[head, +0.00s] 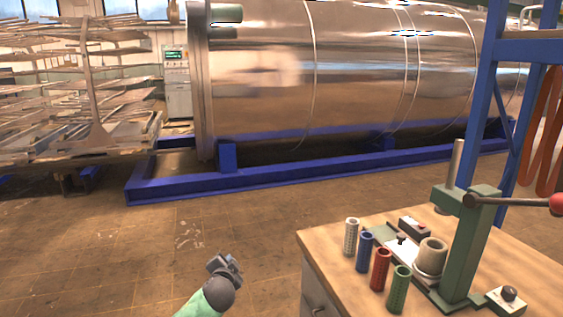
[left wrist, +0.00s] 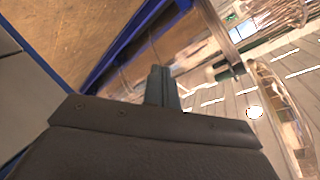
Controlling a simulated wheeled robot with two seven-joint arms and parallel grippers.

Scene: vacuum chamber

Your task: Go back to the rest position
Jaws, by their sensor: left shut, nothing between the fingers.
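My left gripper (head: 225,265) is at the lower middle of the head view, at the end of my green and grey arm. It is over the bare floor, left of the workbench (head: 318,262) and apart from it. In the left wrist view its fingers (left wrist: 162,88) are together with nothing between them. My right gripper is in neither view.
On the workbench stand a green lever press (head: 470,245) and several coloured cylinders, one of them red (head: 381,269). A large steel vacuum chamber (head: 330,75) on a blue frame (head: 300,182) lies behind. A rack (head: 80,100) stands at left. The floor (head: 120,250) between is clear.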

